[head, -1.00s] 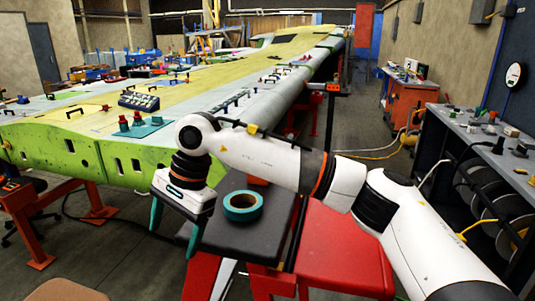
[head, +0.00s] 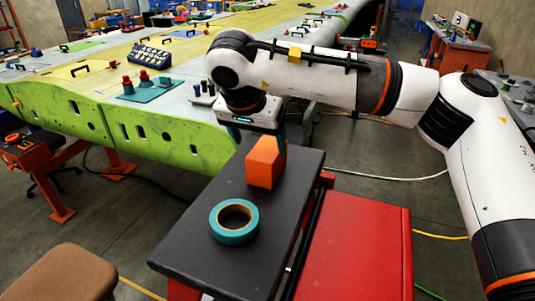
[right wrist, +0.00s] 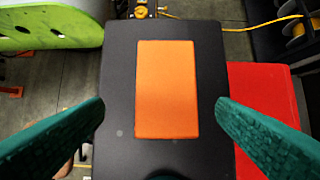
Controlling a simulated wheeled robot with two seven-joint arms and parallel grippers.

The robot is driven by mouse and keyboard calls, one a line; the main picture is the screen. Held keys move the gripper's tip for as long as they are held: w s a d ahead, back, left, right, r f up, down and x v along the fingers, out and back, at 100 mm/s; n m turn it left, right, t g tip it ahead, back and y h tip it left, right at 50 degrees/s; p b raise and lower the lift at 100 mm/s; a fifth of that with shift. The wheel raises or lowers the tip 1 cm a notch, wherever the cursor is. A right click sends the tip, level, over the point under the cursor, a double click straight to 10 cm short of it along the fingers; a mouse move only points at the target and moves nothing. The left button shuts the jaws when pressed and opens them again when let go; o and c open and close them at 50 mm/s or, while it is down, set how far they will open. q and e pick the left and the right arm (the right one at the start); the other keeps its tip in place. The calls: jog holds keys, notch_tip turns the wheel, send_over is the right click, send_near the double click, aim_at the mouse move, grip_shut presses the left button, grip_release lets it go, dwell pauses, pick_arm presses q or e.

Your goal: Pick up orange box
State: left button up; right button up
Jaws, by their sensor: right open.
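The orange box (head: 264,163) stands upright on the dark tabletop (head: 190,262) of a small stand in the head view. My right gripper (head: 262,132) is just above and behind it, partly hidden by the box. In the right wrist view the orange box (right wrist: 167,90) lies between the two teal fingers of my right gripper (right wrist: 160,106). The fingers are spread wide, with a gap on each side of the box. My left gripper is not in view.
A teal tape roll (head: 234,222) lies on the dark top, in front of the box. A red surface (head: 357,250) adjoins on the right. The green-edged wing (head: 85,118) stands behind and left. A brown seat (head: 62,274) is at front left.

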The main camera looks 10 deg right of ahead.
aim_at(266, 149)
jog(key=shift+w+d+f, duration=0.25)
jog(key=shift+w+f, duration=0.05)
jog(key=shift+f, duration=0.2)
jog(key=shift+w+d+f, duration=0.25)
jog(key=shift+w+f, duration=0.05)
jog(key=shift+f, duration=0.2)
jog(key=shift+w+d+f+p, duration=0.15)
jog(key=shift+f+p, duration=0.1)
jog(key=shift+p, duration=0.1)
jog(key=shift+w+d+f+p, duration=0.25)
jog(key=shift+d+f+p, duration=0.15)
jog(key=shift+f+p, duration=0.4)
jog(key=shift+p+x, duration=0.6)
jog(key=shift+x, duration=0.55)
jog(key=shift+w+d+f, duration=0.1)
jog(key=shift+d+f, duration=0.1)
jog(key=shift+w+f, duration=0.1)
jog(key=shift+f, duration=0.05)
pick_arm(q)
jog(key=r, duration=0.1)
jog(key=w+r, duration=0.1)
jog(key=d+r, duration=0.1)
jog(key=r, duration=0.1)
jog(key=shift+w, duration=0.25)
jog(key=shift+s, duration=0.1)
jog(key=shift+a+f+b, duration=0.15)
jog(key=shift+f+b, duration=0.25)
jog(key=shift+b, duration=0.05)
pick_arm(e)
jog(key=shift+f, duration=0.2)
